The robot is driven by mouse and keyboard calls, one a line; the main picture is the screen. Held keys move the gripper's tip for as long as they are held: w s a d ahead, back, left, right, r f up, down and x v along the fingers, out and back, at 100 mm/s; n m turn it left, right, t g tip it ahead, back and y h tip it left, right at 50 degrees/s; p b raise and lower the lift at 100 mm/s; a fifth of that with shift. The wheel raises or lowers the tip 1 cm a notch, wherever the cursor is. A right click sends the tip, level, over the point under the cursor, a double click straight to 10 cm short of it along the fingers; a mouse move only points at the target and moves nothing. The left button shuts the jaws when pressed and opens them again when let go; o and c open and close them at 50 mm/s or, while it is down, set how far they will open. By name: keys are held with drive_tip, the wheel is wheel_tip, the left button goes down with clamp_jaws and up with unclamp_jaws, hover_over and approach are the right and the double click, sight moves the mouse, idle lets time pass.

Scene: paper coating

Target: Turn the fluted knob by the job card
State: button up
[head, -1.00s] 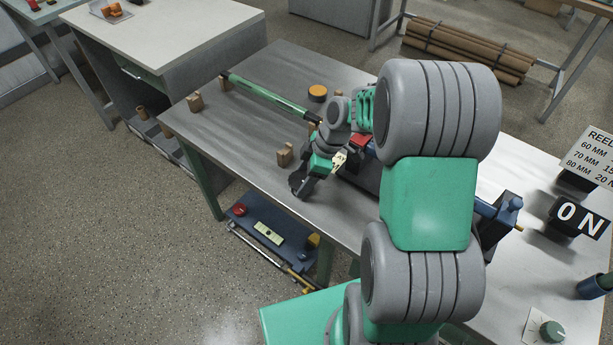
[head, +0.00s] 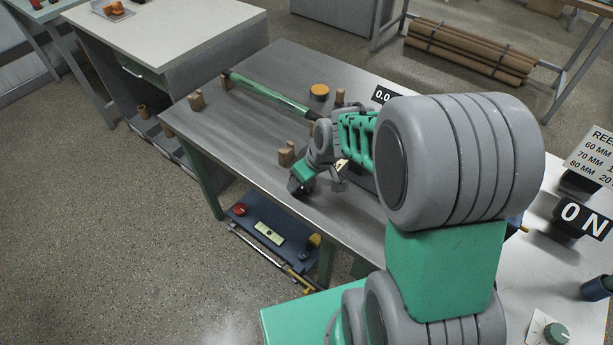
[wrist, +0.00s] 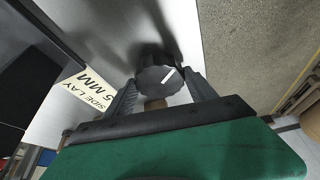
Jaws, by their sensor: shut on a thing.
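A dark fluted knob (wrist: 158,80) with a white pointer line is in the wrist view, on the grey table near its edge. My gripper (wrist: 165,88) is shut on it, one finger on each side. A pale card (wrist: 93,92) reading "SIDE LAY" and "5 MM" lies left of the knob. In the head view my arm hides the knob. A white placard (head: 597,158) listing "REEL" and several MM rows stands at the right, cut by the frame edge.
A green roller (head: 265,95) and wooden blocks (head: 287,154) are on the table (head: 225,130). A "0 N" display (head: 583,217) and another knob (head: 555,333) are at the right. A blue-grey lower shelf (head: 285,240) is below the table's near side.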

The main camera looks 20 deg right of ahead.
sight(310, 187)
drive_tip(key=shift+w+r+m, duration=0.15)
drive_tip(key=shift+m, duration=0.45)
drive_tip(key=o, duration=1.1)
drive_tip(key=shift+c, duration=0.2)
drive_tip(key=o, duration=0.3)
drive_tip(key=v, duration=0.7)
drive_tip(key=shift+s+a+r+p, duration=0.1)
drive_tip(key=shift+s+r+p, duration=0.15)
drive_tip(key=shift+s+p, duration=0.05)
